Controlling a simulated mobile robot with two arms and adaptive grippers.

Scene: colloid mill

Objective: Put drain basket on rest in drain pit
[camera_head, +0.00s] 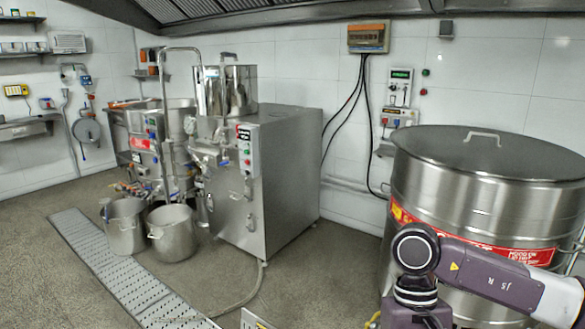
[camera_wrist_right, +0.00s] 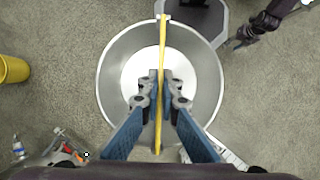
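In the right wrist view, a round grey metal vessel with a pale bottom, which I take for the drain basket (camera_wrist_right: 109,75), is below my right gripper (camera_wrist_right: 160,82). A yellow bar handle (camera_wrist_right: 162,40) crosses over its middle. The right gripper's fingers are closed on either side of this handle. Holes in the basket cannot be made out. A dark jointed part at the upper right looks like my left gripper (camera_wrist_right: 242,38); its fingers are too small to read. Neither gripper shows in the head view. The drain pit and its rest are not clearly visible.
A drain grating (camera_head: 110,262) runs along the floor at left in the head view. Two steel pots (camera_head: 172,236) stand beside it, before the steel mill (camera_head: 275,180). A large lidded vessel (camera_head: 440,180) stands at right. A yellow container (camera_wrist_right: 14,69) is at left in the wrist view.

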